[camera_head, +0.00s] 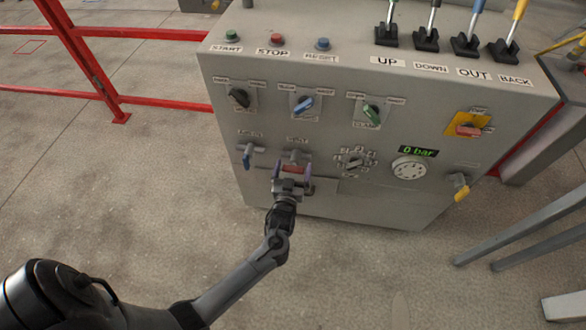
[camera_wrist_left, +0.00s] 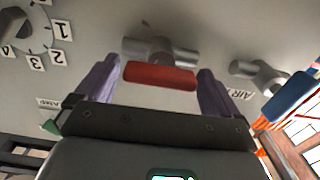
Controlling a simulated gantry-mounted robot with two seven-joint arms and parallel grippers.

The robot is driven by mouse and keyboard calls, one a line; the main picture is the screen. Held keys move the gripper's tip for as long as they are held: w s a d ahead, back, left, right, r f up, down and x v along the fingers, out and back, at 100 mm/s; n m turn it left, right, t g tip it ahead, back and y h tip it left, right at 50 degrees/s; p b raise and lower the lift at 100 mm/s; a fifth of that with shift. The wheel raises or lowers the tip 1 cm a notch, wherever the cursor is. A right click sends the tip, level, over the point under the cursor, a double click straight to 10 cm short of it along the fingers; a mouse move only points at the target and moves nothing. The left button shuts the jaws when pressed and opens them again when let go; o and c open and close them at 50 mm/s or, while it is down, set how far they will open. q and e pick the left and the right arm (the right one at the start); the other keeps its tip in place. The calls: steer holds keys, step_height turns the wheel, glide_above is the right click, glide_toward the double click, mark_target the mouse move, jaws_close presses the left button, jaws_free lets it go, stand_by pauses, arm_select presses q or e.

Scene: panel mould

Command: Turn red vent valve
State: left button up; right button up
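The red vent valve handle (camera_head: 293,168) lies crosswise on its grey pipe fitting, low on the front of the control box (camera_head: 225,110). In the left wrist view the red handle (camera_wrist_left: 160,76) shows whole, below its metal body (camera_wrist_left: 160,50). My left gripper (camera_head: 293,171) is open at the valve, its two purple fingers at either end of the handle. In the left wrist view the left gripper (camera_wrist_left: 157,80) has the handle's ends very close to the fingers; I cannot tell whether they touch. My right gripper is not in view.
A blue-handled valve (camera_head: 247,156) sits just left of the gripper. A rotary selector (camera_head: 353,161), a gauge (camera_head: 409,168) and a yellow-handled valve (camera_head: 461,188) are to the right. Coloured switches are above. A red railing (camera_head: 150,34) stands at the left.

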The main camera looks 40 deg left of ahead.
arm_select(q)
steer(key=shift+s+d+p, duration=0.25)
steer(key=shift+s+p, duration=0.05)
steer(key=shift+s, duration=0.1)
steer(key=p+v, duration=0.3)
steer(key=v, duration=0.7)
